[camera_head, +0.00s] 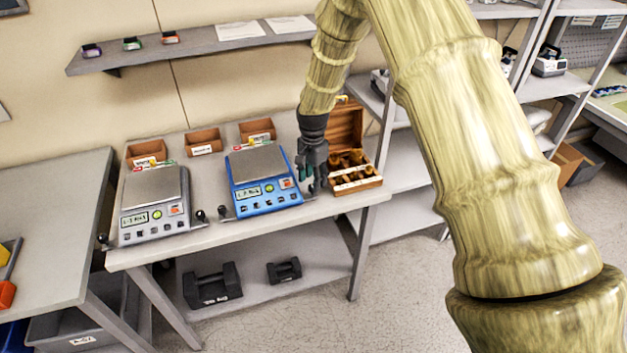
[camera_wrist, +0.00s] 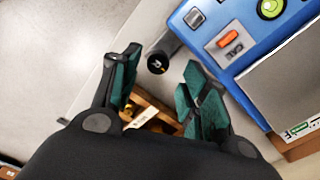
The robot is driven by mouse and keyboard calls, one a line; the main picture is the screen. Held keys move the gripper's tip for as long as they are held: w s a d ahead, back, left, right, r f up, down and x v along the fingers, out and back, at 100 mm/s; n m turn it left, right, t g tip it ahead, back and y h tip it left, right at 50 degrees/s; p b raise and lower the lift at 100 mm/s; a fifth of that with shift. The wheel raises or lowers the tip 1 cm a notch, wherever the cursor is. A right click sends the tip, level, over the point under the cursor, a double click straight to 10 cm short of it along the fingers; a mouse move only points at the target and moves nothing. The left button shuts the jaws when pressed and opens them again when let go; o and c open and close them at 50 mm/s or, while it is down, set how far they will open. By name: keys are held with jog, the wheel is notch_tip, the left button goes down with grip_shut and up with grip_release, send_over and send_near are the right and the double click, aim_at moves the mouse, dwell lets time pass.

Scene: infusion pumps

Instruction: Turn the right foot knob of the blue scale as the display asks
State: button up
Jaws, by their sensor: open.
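The blue scale (camera_head: 262,196) stands on the table with a grey weighing plate and a small lit display (camera_head: 248,192) at its front left; I cannot read the display surely. The blue scale's body also shows at upper right in the wrist view (camera_wrist: 222,62). Its right foot knob (camera_wrist: 157,64) is black, marked R, on a short stem beside the body. My gripper (camera_wrist: 162,60) is open, with green-padded fingers on either side of the knob and visible gaps to it. In the head view, my gripper (camera_head: 311,182) points down at the scale's right side and partly hides that foot.
A grey scale (camera_head: 152,211) with its own foot knobs stands to the left. An open wooden weight box (camera_head: 357,186) sits close right of my gripper. Labelled wooden bins (camera_head: 203,141) line the back. Black weights (camera_head: 212,287) lie on the lower shelf.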

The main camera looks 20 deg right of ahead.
jog(key=shift+s+f, duration=0.4)
jog(key=shift+f, duration=0.05)
jog(key=shift+w+f+p, duration=0.2)
jog(key=shift+f+p, duration=0.1)
jog(key=shift+f, duration=0.4)
jog(key=shift+s+r, duration=0.1)
jog(key=shift+s, duration=0.05)
grip_shut()
